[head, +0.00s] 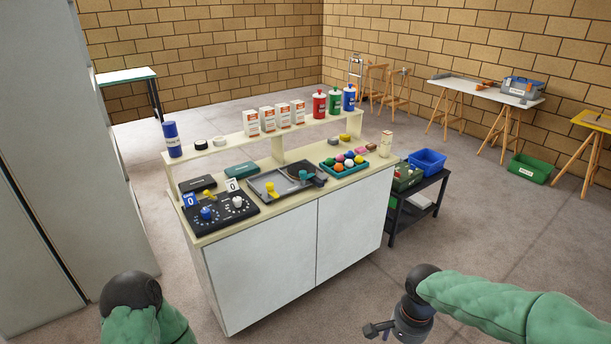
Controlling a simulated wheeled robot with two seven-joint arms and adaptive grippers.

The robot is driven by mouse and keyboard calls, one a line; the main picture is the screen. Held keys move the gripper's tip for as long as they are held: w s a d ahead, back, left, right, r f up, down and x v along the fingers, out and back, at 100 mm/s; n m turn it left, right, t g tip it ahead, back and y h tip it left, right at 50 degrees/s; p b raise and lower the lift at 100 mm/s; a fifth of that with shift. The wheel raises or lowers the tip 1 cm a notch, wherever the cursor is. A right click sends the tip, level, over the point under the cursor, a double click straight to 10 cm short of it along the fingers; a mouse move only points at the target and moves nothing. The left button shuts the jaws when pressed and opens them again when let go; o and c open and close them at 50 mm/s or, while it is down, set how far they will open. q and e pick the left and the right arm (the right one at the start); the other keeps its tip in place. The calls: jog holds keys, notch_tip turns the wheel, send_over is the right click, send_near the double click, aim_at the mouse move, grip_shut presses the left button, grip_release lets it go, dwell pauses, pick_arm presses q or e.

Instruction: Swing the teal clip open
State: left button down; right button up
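A small teal piece (303,175), which looks like the teal clip, sits on the right part of a flat grey and black device (285,182) on the counter. It is too small to tell whether it is open or closed. A yellow knob (270,187) stands on the same device, left of the teal piece. My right gripper (372,330) is low in the picture, in front of the counter and well away from the device; its finger opening is not clear. My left arm shows at the bottom left, but its gripper is out of view.
The cream counter (300,218) also holds a black knob panel (222,212), a teal case (242,170) and a tray of coloured balls (345,165). A raised shelf with boxes and bottles (319,105) runs behind. A dark cart (412,212) stands at right. Floor in front is clear.

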jog(key=s+a+f+n+y, duration=0.15)
jog(key=a+f, duration=0.25)
jog(key=f, duration=0.4)
jog(key=s+a+f+n+y, duration=0.1)
jog(key=a+f+n+y, duration=0.2)
jog(key=f, duration=0.5)
jog(key=s+a+f+n, duration=0.2)
jog(key=s+a+f, duration=0.3)
jog(key=s+f, duration=0.4)
jog(key=shift+a+f+n+h, duration=0.15)
jog(key=shift+f+n+h, duration=0.2)
jog(key=shift+f, duration=1.45)
jog(key=shift+s, duration=0.1)
